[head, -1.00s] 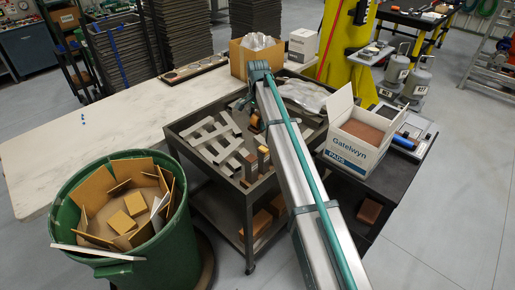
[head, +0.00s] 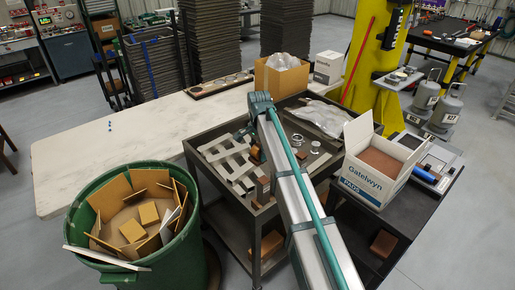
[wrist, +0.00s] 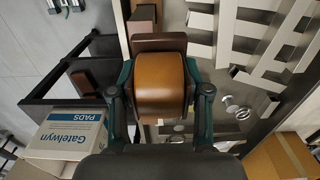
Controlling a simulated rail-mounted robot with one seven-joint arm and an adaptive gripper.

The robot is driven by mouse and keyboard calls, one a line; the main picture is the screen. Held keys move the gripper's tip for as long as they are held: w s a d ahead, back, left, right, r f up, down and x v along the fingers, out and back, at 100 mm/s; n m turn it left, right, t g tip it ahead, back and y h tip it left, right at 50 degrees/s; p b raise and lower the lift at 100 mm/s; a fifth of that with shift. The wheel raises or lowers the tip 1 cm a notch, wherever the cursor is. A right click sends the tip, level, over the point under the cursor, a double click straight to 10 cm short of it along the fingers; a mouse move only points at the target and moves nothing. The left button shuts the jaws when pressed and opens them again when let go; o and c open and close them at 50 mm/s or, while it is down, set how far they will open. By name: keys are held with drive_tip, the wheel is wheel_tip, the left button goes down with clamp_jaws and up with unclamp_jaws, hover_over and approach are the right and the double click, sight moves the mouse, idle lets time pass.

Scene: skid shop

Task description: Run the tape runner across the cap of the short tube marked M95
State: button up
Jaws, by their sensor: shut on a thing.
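My gripper (wrist: 161,93) is shut on the tape runner (wrist: 160,88), a wide orange-brown roll with a dark brown part behind it. One finger is on each side of it in the wrist view. In the head view the roll (head: 255,152) shows beside my arm, over the cart top. I cannot tell its height above the cart. Small brown upright pieces (head: 262,189) stand at the cart's near edge. I can read no M95 marking, so I cannot tell which thing is the short tube.
The cart (head: 223,197) holds pale slatted pieces (head: 230,160) and shiny round parts (head: 315,147). A Gatelwyn pads box (head: 367,188) stands right of my arm. A green bin (head: 165,255) is at left. A cardboard box (head: 282,78) stands behind the cart.

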drive_tip(key=shift+w+a+f, duration=0.1)
drive_tip(key=shift+a+f, duration=0.05)
drive_tip(key=shift+f, duration=0.05)
drive_tip(key=shift+f+b, duration=1.85)
drive_tip(key=shift+f, duration=2.05)
drive_tip(key=shift+s+d+r, duration=0.1)
drive_tip(key=shift+s+d, duration=0.5)
drive_tip(key=shift+s, duration=0.15)
drive_tip(key=shift+c, duration=1)
drive_tip(key=shift+s+d, duration=1.8)
drive_tip(key=shift+s, duration=0.05)
drive_tip(key=w+a, duration=0.4)
drive_tip(key=w, duration=0.1)
drive_tip(key=shift+w+a+r, duration=0.1)
drive_tip(key=shift+a+r, duration=0.2)
drive_tip(key=shift+a, duration=0.1)
drive_tip(key=shift+r, duration=0.8)
drive_tip(key=shift+r+p, duration=0.65)
drive_tip(key=shift+r, duration=0.1)
drive_tip(key=shift+r+p, duration=1.15)
drive_tip(key=shift+r, duration=1.05)
drive_tip(key=shift+f+b, duration=0.3)
drive_tip(key=shift+b, duration=1.45)
